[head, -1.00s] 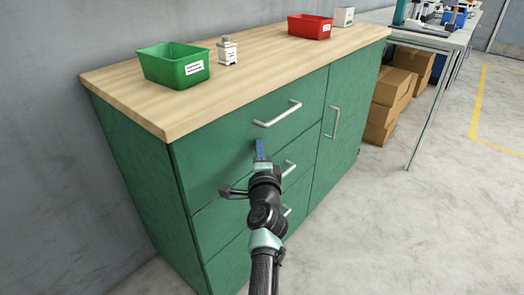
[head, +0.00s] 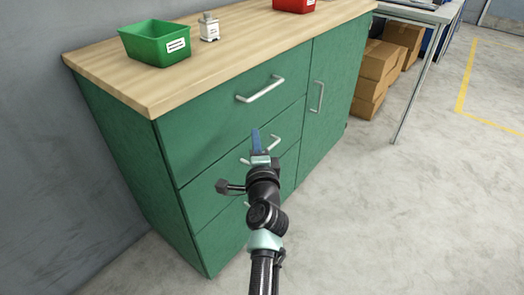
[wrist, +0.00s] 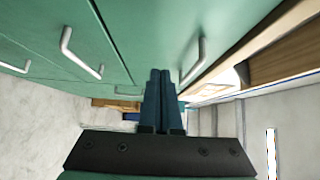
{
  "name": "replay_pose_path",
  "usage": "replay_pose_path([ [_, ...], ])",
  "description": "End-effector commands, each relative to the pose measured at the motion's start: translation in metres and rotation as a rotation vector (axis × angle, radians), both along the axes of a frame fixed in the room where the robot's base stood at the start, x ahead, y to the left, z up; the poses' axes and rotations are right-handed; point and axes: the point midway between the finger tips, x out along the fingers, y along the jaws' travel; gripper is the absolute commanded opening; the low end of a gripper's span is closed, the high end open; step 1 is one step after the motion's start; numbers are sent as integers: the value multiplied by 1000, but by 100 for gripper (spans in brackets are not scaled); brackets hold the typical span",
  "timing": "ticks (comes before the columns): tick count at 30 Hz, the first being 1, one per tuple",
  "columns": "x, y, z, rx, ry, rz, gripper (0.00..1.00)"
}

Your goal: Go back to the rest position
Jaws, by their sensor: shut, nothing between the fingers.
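My gripper (head: 256,140) is shut and empty, with its blue fingers pointing up in front of the green cabinet's drawers in the head view. In the wrist view its two fingers (wrist: 160,95) lie together with nothing between them. The green cabinet (head: 200,150) stands beyond my arm, its drawers and door closed. The top drawer handle (head: 260,90) is above my gripper in the head view. The middle drawer handle (head: 274,144) is just behind the fingertips and partly hidden. I cannot tell the exact gap between fingers and cabinet.
Cardboard boxes (head: 375,75) sit under a table at the right. The floor (head: 400,220) at the right is clear.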

Motion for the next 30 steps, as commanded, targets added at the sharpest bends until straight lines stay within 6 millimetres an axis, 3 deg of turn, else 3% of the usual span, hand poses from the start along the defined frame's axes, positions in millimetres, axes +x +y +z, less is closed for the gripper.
replay_pose_path([
  [9,-48,-11,0,0,2,-3,0],
  [19,-61,-14,-1,1,0,-4,0],
  [21,-60,-14,8,-16,-15,-3,0],
  [23,-59,-13,25,-55,-48,-1,0],
  [26,-58,-12,77,-183,-146,-2,0],
  [30,-73,-12,181,-462,-343,-48,0],
])
